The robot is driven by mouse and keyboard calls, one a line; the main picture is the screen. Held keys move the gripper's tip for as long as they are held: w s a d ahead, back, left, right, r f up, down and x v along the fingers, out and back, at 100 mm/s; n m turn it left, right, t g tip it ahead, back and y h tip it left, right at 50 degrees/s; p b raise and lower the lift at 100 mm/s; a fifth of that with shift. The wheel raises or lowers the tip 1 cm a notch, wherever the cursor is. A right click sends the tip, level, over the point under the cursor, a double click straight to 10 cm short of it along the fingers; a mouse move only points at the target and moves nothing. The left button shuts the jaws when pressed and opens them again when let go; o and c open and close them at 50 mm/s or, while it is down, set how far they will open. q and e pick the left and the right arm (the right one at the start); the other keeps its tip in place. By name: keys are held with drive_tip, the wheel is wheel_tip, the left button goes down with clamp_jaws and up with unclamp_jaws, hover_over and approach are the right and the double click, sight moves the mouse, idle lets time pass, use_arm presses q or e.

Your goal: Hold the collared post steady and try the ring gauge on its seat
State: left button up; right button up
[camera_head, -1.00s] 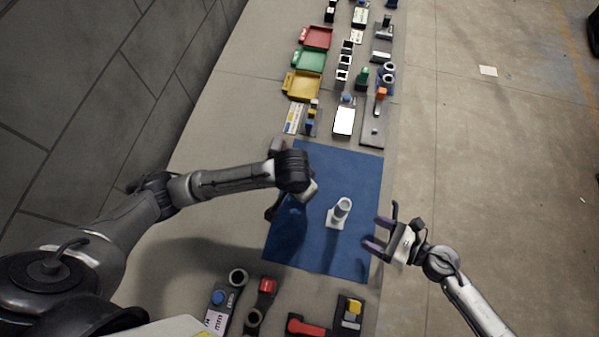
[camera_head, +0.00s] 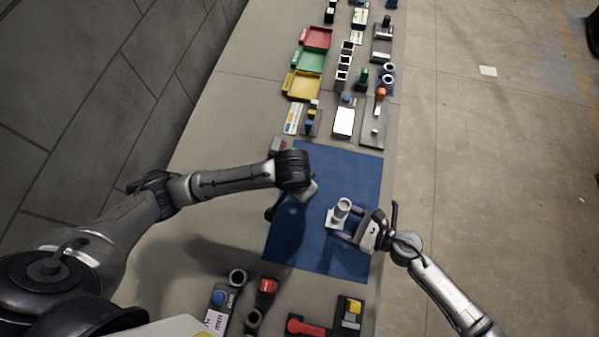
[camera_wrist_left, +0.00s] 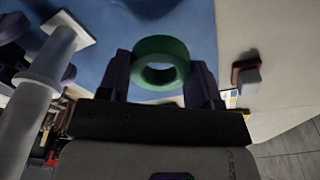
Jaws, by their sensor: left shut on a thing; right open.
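The collared post (camera_head: 340,212) is pale grey and stands upright on a square base on the blue mat (camera_head: 325,165). It also shows at the left of the left wrist view (camera_wrist_left: 35,90), with its square base in the upper left. My left gripper (camera_wrist_left: 160,72) is shut on the green ring gauge (camera_wrist_left: 162,47), holding it between its fingers. The ring is apart from the post; in the head view it is hidden. My right gripper (camera_head: 350,226) is open, with its purple fingertips close beside the post's lower part. I cannot tell whether they touch it.
Red, green and yellow trays (camera_head: 302,85) and several small fixtures stand at the far end of the table. More parts, including a red-handled one (camera_head: 304,326), lie at the near edge. A small grey block (camera_head: 277,146) sits by the mat's far left corner. The mat's near part is clear.

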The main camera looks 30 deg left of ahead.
use_arm(q)
drive_tip(key=shift+f, duration=0.15)
use_arm(e)
drive_tip(key=shift+x, duration=0.85)
drive_tip(key=c, duration=1)
use_arm(q)
drive_tip(key=s+d+m, duration=0.2)
drive_tip(key=d+m, duration=0.1)
drive_tip(key=s+d+r+m, duration=0.1)
drive_tip(key=s+d+m, duration=0.4)
drive_tip(key=s+d, duration=0.1)
drive_tip(key=shift+d+r+m+g+h, duration=0.2)
drive_tip(key=shift+m+g+h, duration=0.1)
drive_tip(key=shift+m+h, duration=0.1)
drive_tip(key=s+d+r+m, duration=0.3)
drive_tip(key=s+m, duration=0.3)
drive_tip(key=m, duration=0.1)
drive_tip(key=w+r+n, duration=0.2)
drive_tip(key=w+r, duration=0.2)
drive_tip(key=w+r+n, duration=0.2)
drive_tip(key=w+r, duration=0.2)
drive_tip(key=w+r+n, duration=0.2)
drive_tip(key=w+r, duration=0.2)
drive_tip(key=r, duration=0.1)
drive_tip(key=shift+w+a, duration=0.15)
drive_tip(key=shift+w, duration=0.25)
drive_tip(key=shift+w+r+n, duration=0.25)
drive_tip(key=shift+r+n, duration=0.15)
